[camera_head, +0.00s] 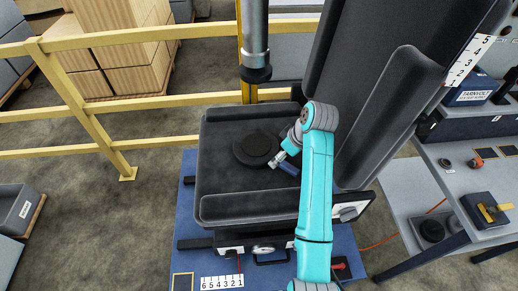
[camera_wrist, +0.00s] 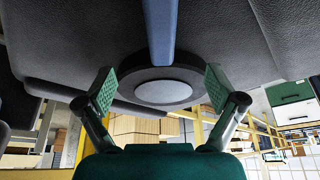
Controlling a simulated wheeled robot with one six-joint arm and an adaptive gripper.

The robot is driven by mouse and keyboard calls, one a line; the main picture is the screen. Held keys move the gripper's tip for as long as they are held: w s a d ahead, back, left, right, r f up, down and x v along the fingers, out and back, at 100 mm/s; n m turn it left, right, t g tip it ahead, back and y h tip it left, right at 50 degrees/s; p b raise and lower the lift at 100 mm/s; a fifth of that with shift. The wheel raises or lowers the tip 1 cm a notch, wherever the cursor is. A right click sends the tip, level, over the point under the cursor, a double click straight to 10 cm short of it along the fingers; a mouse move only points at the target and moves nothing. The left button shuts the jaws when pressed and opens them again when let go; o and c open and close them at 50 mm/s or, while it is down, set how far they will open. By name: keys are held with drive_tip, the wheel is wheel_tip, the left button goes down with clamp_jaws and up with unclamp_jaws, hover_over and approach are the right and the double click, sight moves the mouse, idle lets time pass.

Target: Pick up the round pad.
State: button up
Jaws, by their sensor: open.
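The round pad (camera_head: 252,152) is a dark disc with a smaller round top, lying on the dark grey seat (camera_head: 222,180). In the wrist view the pad (camera_wrist: 128,86) shows a black rim and a pale grey round face (camera_wrist: 163,92). My gripper (camera_head: 276,161) is open at the pad's right side in the head view. In the wrist view its green-padded fingers (camera_wrist: 160,82) stand apart on either side of the pad. I cannot tell whether they touch it. A blue bar (camera_wrist: 161,30) runs up to the pad in the wrist view.
A tall dark backrest (camera_head: 345,70) rises at the right of the seat. A steel post (camera_head: 255,35) stands behind it. Yellow rails (camera_head: 70,90) cross the left. A grey bench (camera_head: 470,190) with tools stands at the right, with black round items (camera_head: 432,230) below.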

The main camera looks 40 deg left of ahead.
sight(267, 155)
drive_tip(key=shift+x, duration=1.95)
drive_tip(key=shift+s+d, duration=0.1)
drive_tip(key=shift+s, duration=0.05)
clamp_jaws()
